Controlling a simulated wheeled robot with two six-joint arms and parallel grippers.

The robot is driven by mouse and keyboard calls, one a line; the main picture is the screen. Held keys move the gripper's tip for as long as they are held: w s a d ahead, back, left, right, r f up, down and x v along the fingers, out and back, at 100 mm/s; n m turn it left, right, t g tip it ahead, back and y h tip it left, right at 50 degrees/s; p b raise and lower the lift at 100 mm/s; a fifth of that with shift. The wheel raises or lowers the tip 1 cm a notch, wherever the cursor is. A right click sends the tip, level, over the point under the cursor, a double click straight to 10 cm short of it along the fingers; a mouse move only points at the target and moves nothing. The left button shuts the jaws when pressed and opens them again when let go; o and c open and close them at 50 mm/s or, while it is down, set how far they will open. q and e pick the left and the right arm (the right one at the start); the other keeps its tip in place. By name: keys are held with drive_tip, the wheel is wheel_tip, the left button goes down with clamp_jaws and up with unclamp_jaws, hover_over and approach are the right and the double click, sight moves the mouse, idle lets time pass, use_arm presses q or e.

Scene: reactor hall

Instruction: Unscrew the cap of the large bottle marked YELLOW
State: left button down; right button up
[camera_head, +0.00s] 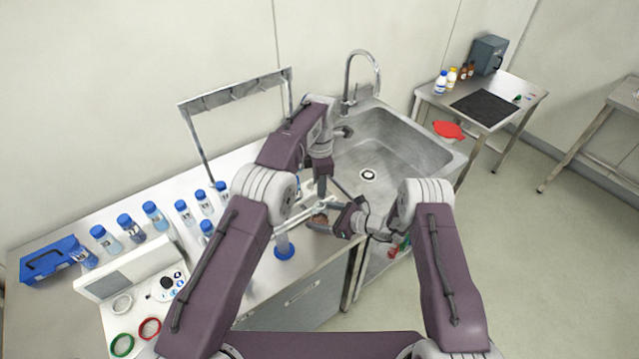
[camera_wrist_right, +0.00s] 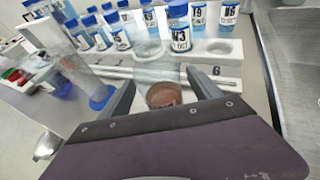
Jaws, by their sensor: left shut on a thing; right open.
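I cannot read the word YELLOW on any bottle. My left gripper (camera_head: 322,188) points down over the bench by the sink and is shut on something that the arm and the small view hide. My right gripper (camera_head: 326,222) is just below it, coming in from the right, with its jaws open. In the right wrist view, its two fingers (camera_wrist_right: 162,84) stand apart on either side of a round brown-red thing (camera_wrist_right: 163,95). That thing looks like a cap or a bottle top; I cannot tell whether the fingers touch it. A pale see-through shape behind it is unclear.
A clear cylinder on a blue base (camera_head: 284,246) stands left of the grippers. The sink (camera_head: 395,150) is to the right. A side table (camera_head: 500,112) holds small bottles. A blue case (camera_head: 48,260) lies left.

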drive_tip(key=b+v, duration=0.1)
drive_tip(key=v, duration=0.7)
drive_tip(key=shift+s+d, duration=0.2)
